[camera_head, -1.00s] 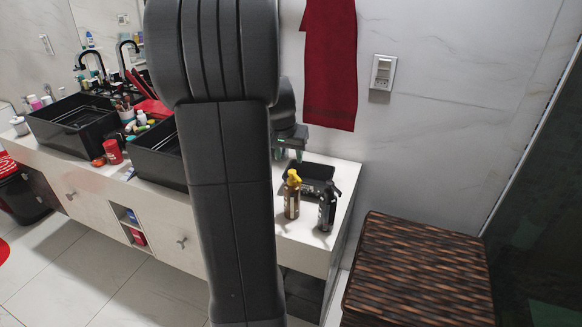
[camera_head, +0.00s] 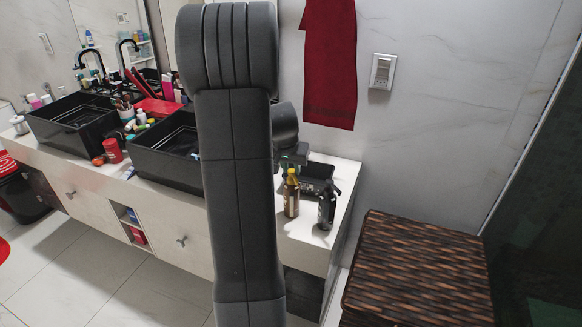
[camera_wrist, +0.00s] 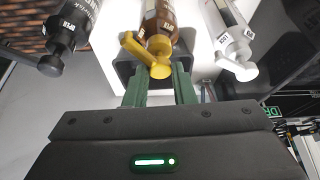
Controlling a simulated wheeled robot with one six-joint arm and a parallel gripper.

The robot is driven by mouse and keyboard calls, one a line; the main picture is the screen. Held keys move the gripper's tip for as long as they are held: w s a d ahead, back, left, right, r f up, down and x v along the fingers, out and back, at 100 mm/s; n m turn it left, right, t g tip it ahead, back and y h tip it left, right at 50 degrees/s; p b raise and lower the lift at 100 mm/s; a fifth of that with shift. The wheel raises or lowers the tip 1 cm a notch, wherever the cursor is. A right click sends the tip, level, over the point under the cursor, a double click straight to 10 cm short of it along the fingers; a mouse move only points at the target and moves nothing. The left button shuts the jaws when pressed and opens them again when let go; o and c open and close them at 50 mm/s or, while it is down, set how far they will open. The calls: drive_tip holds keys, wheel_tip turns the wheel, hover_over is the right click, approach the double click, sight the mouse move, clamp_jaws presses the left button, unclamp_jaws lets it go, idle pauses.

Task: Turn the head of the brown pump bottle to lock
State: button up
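The brown pump bottle (camera_head: 291,202) stands upright on the white counter near its right end. Its yellow pump head (camera_head: 292,176) is on top. In the wrist view the brown bottle (camera_wrist: 163,20) is at top centre, with the yellow head (camera_wrist: 155,52) and its spout pointing to the upper left. My gripper (camera_wrist: 160,70) is open, its two green fingers apart, with the yellow head in front of and partly between the tips. I cannot tell whether they touch. In the head view my gripper (camera_head: 294,158) is just above and behind the head, partly hidden by my arm.
A black pump bottle (camera_head: 327,208) stands close on the right; it is at upper left in the wrist view (camera_wrist: 75,20). A white pump bottle (camera_wrist: 232,35) is on the other side there. A black tray (camera_head: 318,171) lies behind. Black sinks (camera_head: 75,125) are farther left.

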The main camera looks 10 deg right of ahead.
clamp_jaws()
idle(0.9)
drive_tip(key=o, duration=0.8)
unclamp_jaws()
drive_tip(key=shift+r, duration=0.1)
drive_tip(key=v, duration=1.3)
drive_tip(key=shift+r, duration=0.3)
drive_tip(key=shift+s+a, duration=0.1)
drive_tip(key=shift+s, duration=0.05)
drive_tip(key=shift+c, duration=0.5)
